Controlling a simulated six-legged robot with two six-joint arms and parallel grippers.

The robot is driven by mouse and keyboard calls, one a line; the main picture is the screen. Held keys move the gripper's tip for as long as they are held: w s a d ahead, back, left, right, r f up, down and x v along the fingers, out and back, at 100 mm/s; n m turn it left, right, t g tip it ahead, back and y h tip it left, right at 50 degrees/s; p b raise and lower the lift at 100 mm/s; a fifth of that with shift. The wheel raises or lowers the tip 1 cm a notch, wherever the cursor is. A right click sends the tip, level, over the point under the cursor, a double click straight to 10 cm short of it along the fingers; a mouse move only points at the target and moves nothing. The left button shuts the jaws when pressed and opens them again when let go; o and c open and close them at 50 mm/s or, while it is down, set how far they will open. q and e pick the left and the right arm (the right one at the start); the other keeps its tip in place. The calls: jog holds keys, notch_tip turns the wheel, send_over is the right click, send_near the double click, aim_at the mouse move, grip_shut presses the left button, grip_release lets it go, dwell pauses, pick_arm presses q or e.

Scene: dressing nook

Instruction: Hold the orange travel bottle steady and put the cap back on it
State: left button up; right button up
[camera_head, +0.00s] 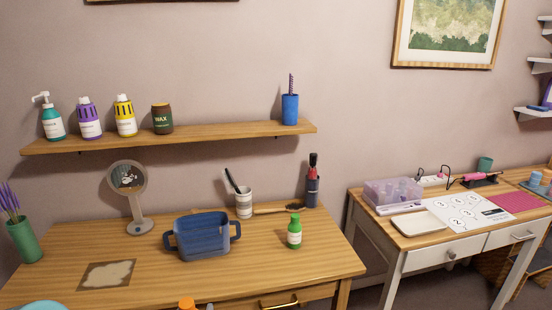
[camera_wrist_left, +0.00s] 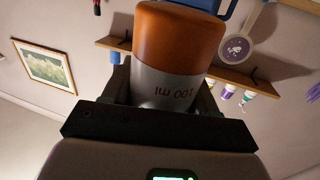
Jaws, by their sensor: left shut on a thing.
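The orange travel bottle (camera_wrist_left: 182,35) fills the middle of the left wrist view, with a grey label reading "100 ml". That view is upside down, and the bottle looks roughly upright. My left gripper (camera_wrist_left: 165,98) is shut on it, with a dark finger on each side. The neck end is hidden behind the gripper body. In the head view only a small orange piece (camera_head: 187,304) shows at the bottom edge; I cannot tell whether it is the bottle's top or the cap. No separate cap can be made out. My right gripper is in neither view.
On the wooden dressing table (camera_head: 70,255) stand a blue two-handled basket (camera_head: 203,236), a round mirror (camera_head: 128,180), a green bottle (camera_head: 294,233), a brush cup (camera_head: 244,204) and a purple-flowered vase (camera_head: 25,240). A shelf (camera_head: 180,138) hangs above. The front right of the tabletop is clear.

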pick_arm(q)
jog(key=s+d+f+m+g+h, duration=0.2)
jog(key=s+d+f+m+h, duration=0.1)
jog(key=d, duration=0.4)
jog(key=s+d+f+m+g+h, duration=0.2)
jog(key=s+d+f+m+h, duration=0.2)
jog(key=d+h, duration=0.4)
jog(key=shift+f+m+h, duration=0.3)
jog(key=shift+f+m, duration=0.2)
jog(key=shift+f, duration=0.1)
jog(key=shift+s, duration=0.1)
